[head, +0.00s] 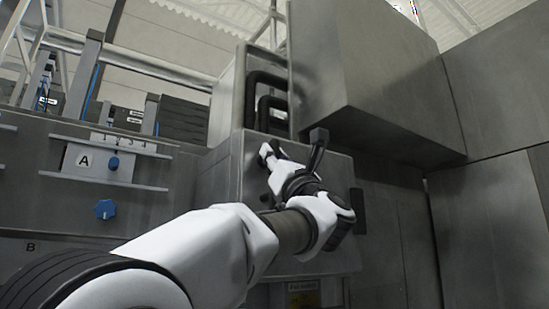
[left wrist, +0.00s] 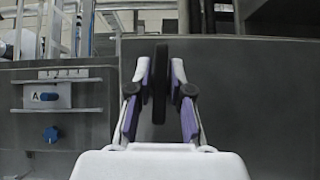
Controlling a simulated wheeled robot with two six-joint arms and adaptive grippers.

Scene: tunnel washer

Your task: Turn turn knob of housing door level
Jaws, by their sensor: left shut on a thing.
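My left gripper (head: 268,154) reaches up to the grey steel housing door (head: 335,262). In the left wrist view the fingers of my left gripper (left wrist: 160,82) are closed on a dark, narrow turn knob (left wrist: 160,88), one finger on each side. The knob appears there as an upright dark bar in front of the grey panel. In the head view the knob is mostly hidden by the fingers, so its exact angle cannot be told there. My right gripper is in neither view.
Left of the door is a steel panel with a blue knob (head: 105,209) and an "A" plate (head: 84,160). A large steel box (head: 375,70) overhangs at the upper right. Black curved hoses (head: 266,78) stand behind the housing. Steel walls close off the right side.

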